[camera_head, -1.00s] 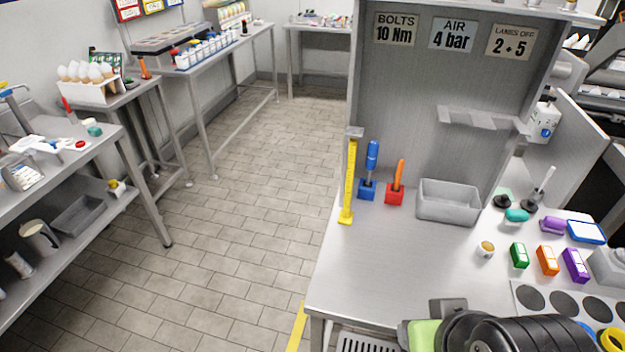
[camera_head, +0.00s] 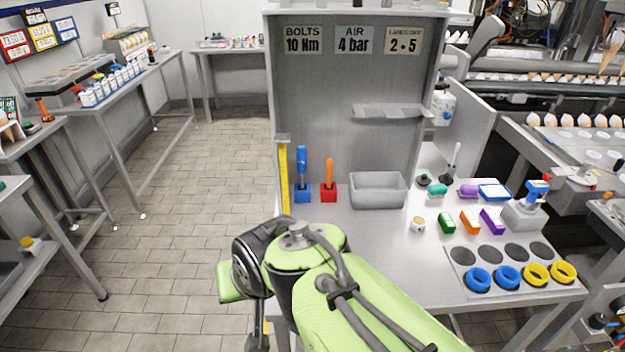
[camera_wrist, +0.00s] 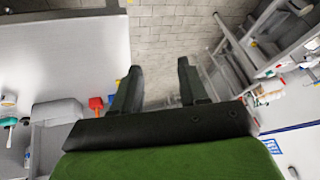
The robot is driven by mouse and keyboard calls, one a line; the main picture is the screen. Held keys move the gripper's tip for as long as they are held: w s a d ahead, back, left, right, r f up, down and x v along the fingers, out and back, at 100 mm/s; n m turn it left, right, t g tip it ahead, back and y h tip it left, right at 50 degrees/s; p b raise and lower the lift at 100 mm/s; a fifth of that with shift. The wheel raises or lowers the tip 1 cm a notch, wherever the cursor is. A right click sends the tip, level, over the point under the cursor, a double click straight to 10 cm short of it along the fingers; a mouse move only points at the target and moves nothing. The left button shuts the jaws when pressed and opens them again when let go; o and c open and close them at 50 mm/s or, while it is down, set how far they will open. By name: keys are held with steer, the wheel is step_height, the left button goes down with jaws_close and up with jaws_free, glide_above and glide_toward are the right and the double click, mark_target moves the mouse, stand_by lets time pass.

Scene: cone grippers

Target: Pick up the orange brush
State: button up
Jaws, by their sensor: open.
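An orange upright handle (camera_head: 329,172) stands in a red block (camera_head: 328,193) on the steel bench, left of the grey bin. An orange block (camera_head: 470,222) lies farther right between a green and a purple one; I cannot tell for sure which of the two orange things is the brush. The red block also shows at the left in the wrist view (camera_wrist: 96,103). My gripper (camera_wrist: 158,88) is open and empty, its two dark fingers apart over the tiled floor beside the bench. In the head view my arm hides the bench's front left part.
A blue tool (camera_head: 302,170) and a yellow strip (camera_head: 284,175) stand left of the red block. The grey bin (camera_head: 378,190) stands right of it, before the back panel (camera_head: 340,100). Blue and yellow rings (camera_head: 507,278) lie at the front right. Bench surface before the bin is clear.

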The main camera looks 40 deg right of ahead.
steer(key=w+d+f+m+t+y+b, duration=0.1)
steer(key=w+d+f+m, duration=0.25)
steer(key=w, duration=0.25)
steer(key=w+d+f+m+t+y, duration=0.1)
steer(key=w+d+f+m, duration=0.15)
steer(key=w+m, duration=0.3)
steer(key=m+t+h+b, duration=0.4)
steer(key=m+t+h, duration=0.5)
steer(key=m, duration=1.8)
glide_toward(331, 166)
steer(key=x, duration=1.1)
steer(key=shift+a, duration=0.1)
steer(key=shift+p, duration=0.3)
jaws_close()
